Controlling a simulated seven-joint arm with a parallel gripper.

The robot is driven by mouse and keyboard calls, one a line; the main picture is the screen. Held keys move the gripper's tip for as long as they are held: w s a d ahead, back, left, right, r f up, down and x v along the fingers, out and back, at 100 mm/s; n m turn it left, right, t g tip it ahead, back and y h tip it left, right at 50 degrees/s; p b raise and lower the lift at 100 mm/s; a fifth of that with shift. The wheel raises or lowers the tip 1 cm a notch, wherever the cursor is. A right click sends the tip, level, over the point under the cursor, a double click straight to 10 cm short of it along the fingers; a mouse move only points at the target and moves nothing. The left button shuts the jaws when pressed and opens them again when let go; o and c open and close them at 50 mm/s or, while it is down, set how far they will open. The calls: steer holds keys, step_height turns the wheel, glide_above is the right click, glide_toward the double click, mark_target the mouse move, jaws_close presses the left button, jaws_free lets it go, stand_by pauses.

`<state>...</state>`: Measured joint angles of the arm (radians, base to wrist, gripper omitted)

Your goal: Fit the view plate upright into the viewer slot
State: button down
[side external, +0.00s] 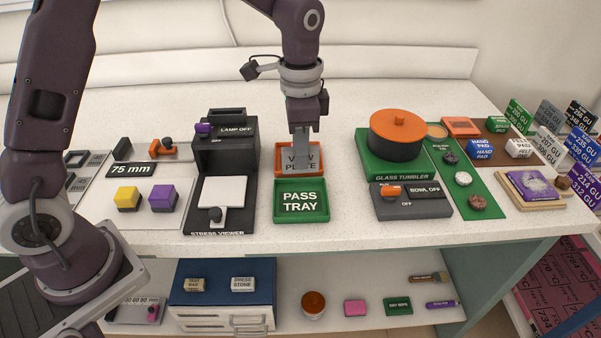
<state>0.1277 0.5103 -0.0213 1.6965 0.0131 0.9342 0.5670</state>
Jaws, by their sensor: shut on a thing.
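My gripper (301,138) points down over the orange tray (284,145) labelled VIEW PLATE, at the middle of the bench. It is shut on a thin greyish plate (309,158), which looks like the view plate and hangs upright below the fingers. The plate overlaps the tray and its label; whether it touches the tray is unclear. The black stress viewer (200,158) stands to the left, with a purple knob, a LAMP OFF label, a white panel (223,191) and a raised frame with an opening on top (227,112). I cannot tell which opening is the slot.
The green PASS TRAY (301,214) is in front of the orange tray. The glass tumbler (396,135) with its orange lid stands to the right. Yellow (127,199) and purple (161,199) blocks sit left of the viewer. Bench behind is clear.

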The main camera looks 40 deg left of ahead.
steer(key=a+r, duration=0.5)
steer(key=a, duration=0.7)
steer(key=w+a+r, duration=0.1)
steer(key=a+r, duration=0.4)
steer(key=a, duration=0.7)
steer(key=shift+a+m, duration=0.35)
steer(key=shift+m, duration=0.05)
steer(key=shift+w, duration=0.1)
steer(key=shift+f, duration=2.95)
steer(key=shift+f, duration=1.55)
steer(key=c, duration=1.3)
jaws_free()
steer(key=shift+c, duration=0.2)
